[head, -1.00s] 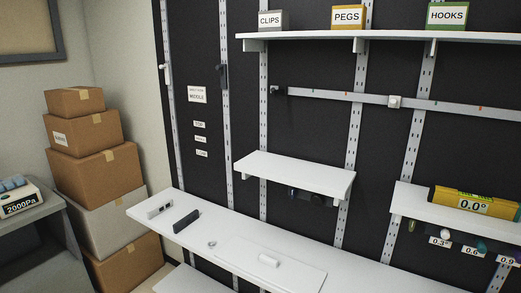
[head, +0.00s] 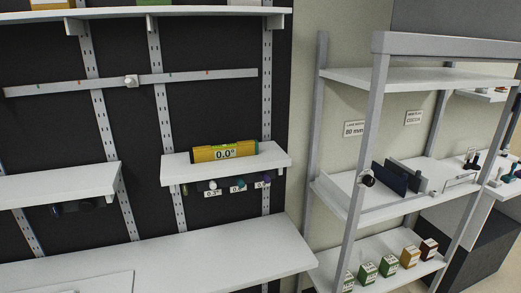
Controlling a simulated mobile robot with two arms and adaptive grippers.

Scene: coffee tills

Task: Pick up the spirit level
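Neither of my grippers shows in the head view.
A long white bench (head: 200,256) runs below the small shelf and is mostly bare. Another small white shelf (head: 60,184) is at the left. A grey rack (head: 370,140) stands at the right with several small boxes on its lower shelf.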

